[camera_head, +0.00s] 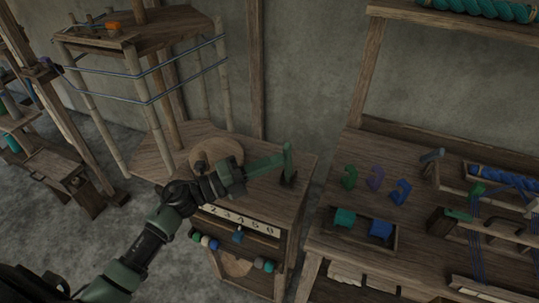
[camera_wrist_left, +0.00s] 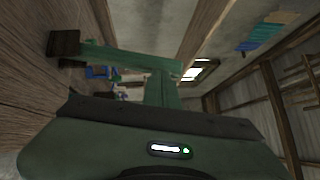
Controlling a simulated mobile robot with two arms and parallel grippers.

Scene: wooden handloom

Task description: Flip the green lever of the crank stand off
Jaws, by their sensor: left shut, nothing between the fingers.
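The green lever (camera_head: 288,160) stands about upright on a small dark base (camera_head: 287,181) at the right of the wooden crank stand's top (camera_head: 255,198). My left gripper (camera_head: 280,161) reaches over the stand from the left; its green fingers are shut and empty, with their tips at the lever's side. In the left wrist view the lever (camera_wrist_left: 120,57) runs from its dark base (camera_wrist_left: 64,43) across the tips of my fingers (camera_wrist_left: 163,88). I cannot tell whether they touch. My right gripper is not in view.
A round wooden disc (camera_head: 218,155) lies behind my left wrist. A number strip (camera_head: 238,218) and coloured beads line the stand's front. To the right, a bench (camera_head: 325,243) holds green, purple and blue hooks and a tray (camera_head: 345,241). Bamboo posts with blue cords rise behind.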

